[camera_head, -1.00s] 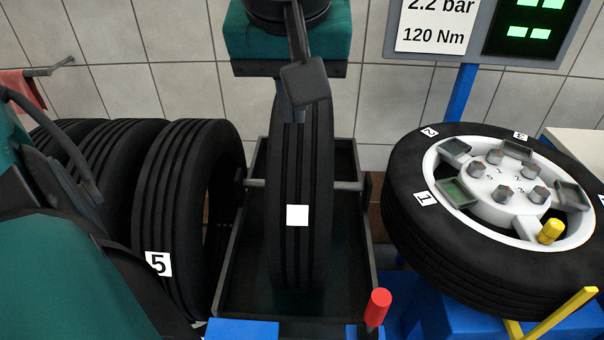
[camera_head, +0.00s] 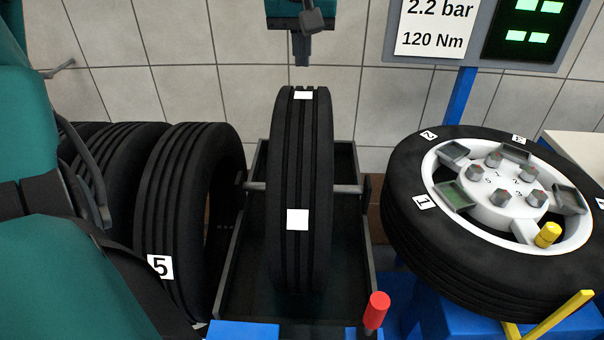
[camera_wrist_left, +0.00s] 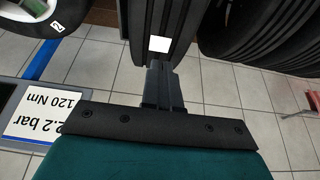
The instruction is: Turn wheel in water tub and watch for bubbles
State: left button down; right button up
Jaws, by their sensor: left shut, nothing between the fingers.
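The wheel (camera_head: 284,170) stands upright in a dark tub (camera_head: 352,280), its tread toward me. It bears one white patch (camera_head: 297,219) low on the tread and another (camera_head: 303,95) at the top. The bottom of the wheel is hidden in the dark tub; I can make out no bubbles. My left gripper (camera_head: 302,62) is shut and empty, pointing down just above and behind the top of the wheel, apart from it in the head view. In the left wrist view the shut fingers (camera_wrist_left: 160,66) show close to the tread (camera_wrist_left: 140,25). My right gripper is not in view.
Several tyres, one marked 5 (camera_head: 180,215), stand left of the tub. A rimmed wheel (camera_head: 440,255) lies at the right on a blue stand. A red handle (camera_head: 376,310) sticks up at the tub's front right. A sign and display (camera_head: 480,55) hang behind.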

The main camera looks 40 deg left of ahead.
pick_arm(q)
jog(key=shift+w+a, duration=0.55)
jog(key=shift+w, duration=0.1)
jog(key=b, duration=0.3)
send_over(303, 99)
jog(key=s+d, duration=0.1)
jog(key=s, duration=0.1)
jog(key=shift+w+d+f, duration=0.1)
jog(key=shift+w+f, duration=0.05)
jog(key=shift+f, duration=1.15)
jog(key=shift+w+d+f, duration=0.1)
jog(key=shift+f, duration=1.15)
